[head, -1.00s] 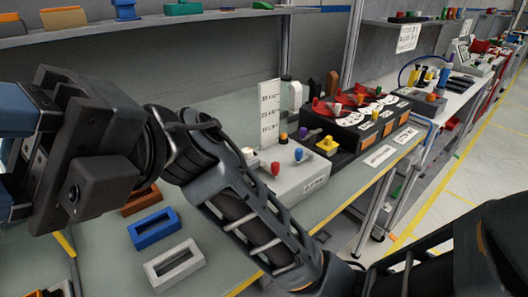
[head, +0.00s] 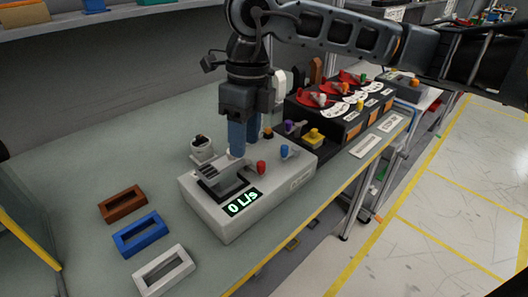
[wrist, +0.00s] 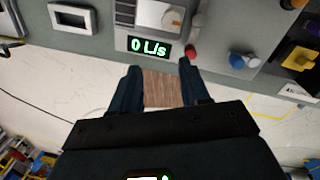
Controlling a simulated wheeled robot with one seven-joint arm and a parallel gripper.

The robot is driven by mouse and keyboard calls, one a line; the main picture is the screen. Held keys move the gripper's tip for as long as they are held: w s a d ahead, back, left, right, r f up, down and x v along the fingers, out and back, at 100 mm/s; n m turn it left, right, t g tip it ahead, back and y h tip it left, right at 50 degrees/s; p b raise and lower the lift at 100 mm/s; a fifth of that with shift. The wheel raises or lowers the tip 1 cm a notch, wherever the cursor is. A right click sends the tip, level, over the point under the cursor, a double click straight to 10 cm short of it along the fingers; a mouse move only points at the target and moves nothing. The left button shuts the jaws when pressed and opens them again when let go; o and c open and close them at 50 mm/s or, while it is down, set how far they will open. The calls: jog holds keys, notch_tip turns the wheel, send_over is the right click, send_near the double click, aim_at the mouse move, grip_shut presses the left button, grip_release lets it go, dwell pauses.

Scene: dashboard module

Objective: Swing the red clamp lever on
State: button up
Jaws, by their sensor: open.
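A red-knobbed lever (head: 261,168) stands on the light grey box (head: 225,225), right of a display (head: 243,202) reading "0 L/s". A blue-knobbed lever (head: 285,151) stands to its right. My gripper (head: 243,140) points down with its blue fingers at the box, just left of the red knob in the head view. The red knob (wrist: 190,52) shows above the right finger there. I cannot tell how close the fingertips are to it.
A black box (head: 330,125) with red levers on white dials stands at the right. A purple knob (head: 291,127) and yellow knob (head: 314,136) are near it. Brown, blue (head: 139,234) and white frames lie at left. The bench front edge is open.

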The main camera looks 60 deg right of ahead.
aim_at(261, 163)
jog(key=d, duration=0.1)
jog(key=s+d+h, duration=0.1)
jog(key=d, duration=0.1)
jog(key=shift+d+m, duration=0.3)
jog(key=shift+d+f, duration=0.1)
jog(key=shift+f, duration=0.15)
jog(key=shift+f+p, duration=0.7)
jog(key=shift+f, duration=2.9)
jog(key=shift+c, duration=0.4)
grip_shut()
